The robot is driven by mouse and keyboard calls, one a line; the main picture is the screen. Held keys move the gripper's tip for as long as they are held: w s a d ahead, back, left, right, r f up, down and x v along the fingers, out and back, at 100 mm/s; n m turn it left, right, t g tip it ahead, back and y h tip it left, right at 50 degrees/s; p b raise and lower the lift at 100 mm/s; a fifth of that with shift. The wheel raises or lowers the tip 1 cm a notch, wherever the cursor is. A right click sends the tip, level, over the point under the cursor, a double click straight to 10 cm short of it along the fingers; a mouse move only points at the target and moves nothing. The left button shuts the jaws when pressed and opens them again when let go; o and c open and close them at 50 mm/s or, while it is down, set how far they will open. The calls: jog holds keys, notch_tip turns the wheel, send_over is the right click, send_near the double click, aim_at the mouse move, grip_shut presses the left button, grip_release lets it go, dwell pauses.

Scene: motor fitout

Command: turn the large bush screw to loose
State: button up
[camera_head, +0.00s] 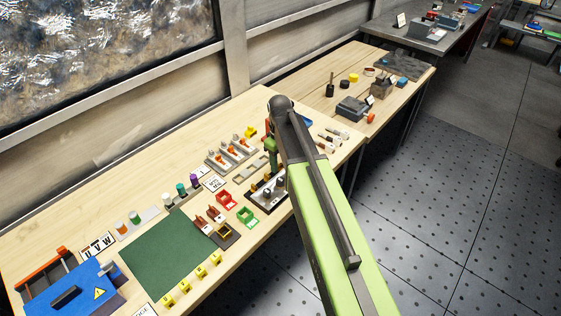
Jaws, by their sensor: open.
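My arm reaches over the workbench, and its wrist points down with my gripper (271,172) at the end. The gripper is small and partly dark against what lies behind it; it is open, and I see nothing held in it. It is over or just behind a black and white holder (266,203) with dark upright parts. I cannot tell from this view whether the fingers touch any of them. The large bush screw cannot be made out for certain; it may be among these small parts or hidden by my arm.
A green mat (165,255) lies on the wooden bench, with red and green trays (248,215) and yellow parts (200,272) near it. A blue box (75,292) is at the lower left. A grey fixture with orange parts (230,152) stands behind my gripper.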

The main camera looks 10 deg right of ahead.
aim_at(280, 165)
jog(key=shift+r, duration=0.1)
notch_tip(280, 165, up, 17)
jog(key=p, duration=1.7)
jog(key=s+f+m+b, duration=0.7)
jog(key=s+f+b, duration=0.2)
jog(key=s, duration=0.5)
jog(key=shift+s+d, duration=0.2)
jog(key=shift+s, duration=0.1)
jog(key=shift+f, duration=0.1)
jog(key=shift+c, duration=0.3)
